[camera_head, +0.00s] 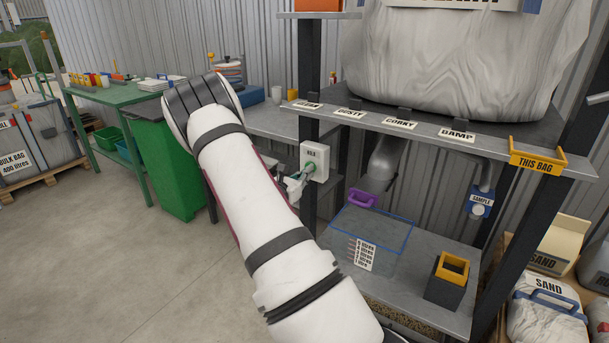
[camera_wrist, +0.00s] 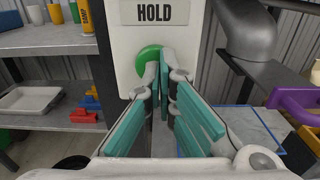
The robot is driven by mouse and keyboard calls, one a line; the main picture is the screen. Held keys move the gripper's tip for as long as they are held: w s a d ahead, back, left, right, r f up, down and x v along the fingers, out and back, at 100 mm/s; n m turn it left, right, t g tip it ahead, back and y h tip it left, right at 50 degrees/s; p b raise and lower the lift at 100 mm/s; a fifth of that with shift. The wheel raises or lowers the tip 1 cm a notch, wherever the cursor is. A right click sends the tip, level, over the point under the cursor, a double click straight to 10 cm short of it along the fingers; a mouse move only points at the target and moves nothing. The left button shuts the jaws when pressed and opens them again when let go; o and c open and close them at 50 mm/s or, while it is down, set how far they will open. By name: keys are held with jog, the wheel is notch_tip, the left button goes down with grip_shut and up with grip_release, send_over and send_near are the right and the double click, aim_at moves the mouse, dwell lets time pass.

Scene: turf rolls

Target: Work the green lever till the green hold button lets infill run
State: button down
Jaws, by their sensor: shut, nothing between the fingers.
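The green hold button (camera_wrist: 149,59) is round and sits on a white box (camera_head: 315,162) marked HOLD, fixed to a dark post. My gripper (camera_wrist: 165,75), with teal finger pads, is shut and empty. Its fingertips are at the button's right side and cover part of it; I cannot tell whether they touch it. In the head view my gripper (camera_head: 300,180) is at the box's lower left, and the button is mostly hidden. I make out no green lever in either view. A purple handle (camera_head: 361,199) is below the grey chute (camera_head: 382,160); it also shows in the wrist view (camera_wrist: 296,101).
A clear blue-rimmed bin (camera_head: 385,235) stands on the lower shelf under the chute. A dark box with a yellow rim (camera_head: 453,268) is to its right. A large bag (camera_head: 455,65) rests above. A grey shelf (camera_wrist: 45,42) with cups and a tray is left of the post.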

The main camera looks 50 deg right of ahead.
jog(key=shift+d+r, duration=0.15)
jog(key=shift+d, duration=0.5)
jog(key=shift+s+d+r, duration=0.1)
jog(key=shift+d, duration=0.1)
dwell(0.3)
jog(key=shift+a, duration=0.1)
jog(key=a, duration=1.4)
jog(key=shift+s+a+f+p, duration=0.25)
jog(key=shift+s+f+p, duration=0.05)
jog(key=shift+s+p, duration=0.05)
